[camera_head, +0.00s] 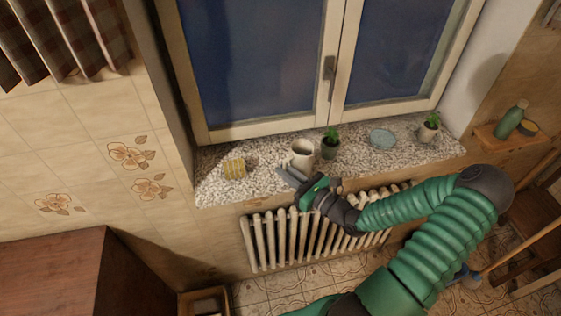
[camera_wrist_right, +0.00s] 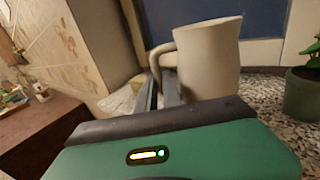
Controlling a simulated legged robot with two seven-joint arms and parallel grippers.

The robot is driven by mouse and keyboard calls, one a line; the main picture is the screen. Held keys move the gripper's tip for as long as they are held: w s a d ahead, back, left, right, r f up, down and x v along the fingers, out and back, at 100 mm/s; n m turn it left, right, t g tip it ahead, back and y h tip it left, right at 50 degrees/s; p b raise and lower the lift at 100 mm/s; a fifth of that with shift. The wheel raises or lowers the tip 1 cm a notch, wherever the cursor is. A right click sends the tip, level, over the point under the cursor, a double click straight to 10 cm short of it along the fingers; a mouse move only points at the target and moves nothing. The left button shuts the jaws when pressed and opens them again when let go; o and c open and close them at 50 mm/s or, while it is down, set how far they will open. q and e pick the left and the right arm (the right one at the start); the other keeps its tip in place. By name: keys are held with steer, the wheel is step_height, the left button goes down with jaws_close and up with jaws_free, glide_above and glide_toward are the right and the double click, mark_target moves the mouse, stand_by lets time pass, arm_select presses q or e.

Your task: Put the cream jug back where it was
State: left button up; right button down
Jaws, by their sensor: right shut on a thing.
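The cream jug (camera_head: 302,153) is upright at the windowsill, between a yellow ribbed object and a potted plant. In the right wrist view the jug (camera_wrist_right: 212,58) fills the upper middle, with its handle on the left. My right gripper (camera_head: 291,176) reaches it from the front. Its fingers (camera_wrist_right: 165,88) are shut on the handle. The gripper body hides the jug's base in the wrist view, so I cannot tell whether it rests on the sill or is just above it. My left gripper is not in view.
The speckled stone sill (camera_head: 215,186) also holds a yellow ribbed object (camera_head: 235,168), a green pot plant (camera_head: 330,146), a pale blue dish (camera_head: 382,138) and another plant (camera_head: 429,127). The closed window (camera_head: 330,70) stands behind, with a radiator (camera_head: 270,240) below. A green bottle (camera_head: 511,119) stands on a shelf at right.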

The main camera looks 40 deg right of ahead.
steer(key=w+d, duration=0.1)
steer(key=w, duration=0.4)
steer(key=w+d, duration=0.1)
steer(key=w, duration=0.1)
steer(key=shift+w+d+f, duration=0.2)
steer(key=shift+d+f, duration=0.15)
step_height(320, 180, down, 3)
steer(key=shift+d+r+p, duration=0.1)
steer(key=shift+d+p, duration=0.05)
steer(key=shift+p, duration=0.15)
steer(key=shift+d+f, duration=0.1)
steer(key=shift+f, duration=0.3)
steer(key=c, duration=1.5)
jaws_free()
steer(key=shift+a, duration=0.2)
steer(key=shift+d, duration=0.1)
